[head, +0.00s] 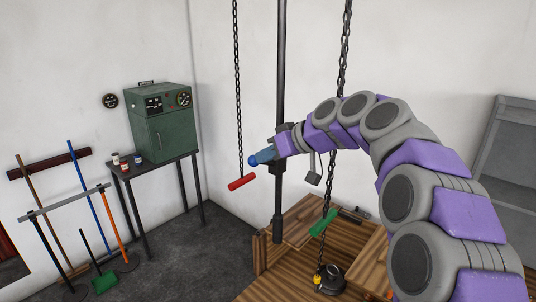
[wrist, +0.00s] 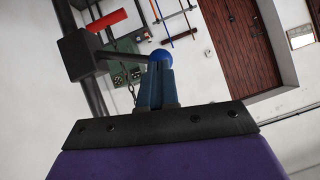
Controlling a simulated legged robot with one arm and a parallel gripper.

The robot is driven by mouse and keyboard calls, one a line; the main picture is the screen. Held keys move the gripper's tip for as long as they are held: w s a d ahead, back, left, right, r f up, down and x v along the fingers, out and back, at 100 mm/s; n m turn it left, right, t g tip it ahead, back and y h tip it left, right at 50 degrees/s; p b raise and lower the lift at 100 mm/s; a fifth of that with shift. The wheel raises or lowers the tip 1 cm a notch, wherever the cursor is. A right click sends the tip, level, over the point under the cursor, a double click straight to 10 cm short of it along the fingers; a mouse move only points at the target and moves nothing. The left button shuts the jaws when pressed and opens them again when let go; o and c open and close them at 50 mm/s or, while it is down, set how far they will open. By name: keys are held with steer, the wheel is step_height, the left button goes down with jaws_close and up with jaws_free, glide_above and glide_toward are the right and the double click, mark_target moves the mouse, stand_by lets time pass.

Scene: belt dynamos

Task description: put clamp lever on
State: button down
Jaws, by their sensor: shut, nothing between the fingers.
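My gripper (head: 266,155) is at the end of my raised arm, in front of the dark vertical pole (head: 281,80). In the wrist view its blue-grey fingers (wrist: 158,72) are shut with nothing between them. A dark lever rod (wrist: 122,54) runs from a black clamp block (wrist: 80,54) on the pole to a bright blue ball knob (wrist: 163,56). The knob lies right at the fingertips; I cannot tell whether they touch it. In the head view the knob (head: 253,161) shows just past the fingertips, while my gripper hides most of the lever.
A red handle (head: 242,181) hangs on a chain left of the pole. Another chain (head: 343,60) hangs behind my arm. A wooden bench (head: 275,275) with tools stands below. A green cabinet (head: 165,130) stands on a table at left. Brooms lean on the wall.

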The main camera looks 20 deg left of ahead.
step_height(320, 180, down, 8)
steer(key=s+a+n+t+h+b, duration=0.1)
steer(key=n+t+b, duration=0.4)
steer(key=b, duration=1.6)
steer(key=shift+s+r+t+h, duration=0.15)
steer(key=shift+s+t+h, duration=0.15)
steer(key=shift+s+h, duration=0.3)
steer(key=shift+s+r, duration=0.1)
steer(key=shift+s, duration=0.05)
steer(key=shift+r+p, duration=0.45)
steer(key=shift+r, duration=0.2)
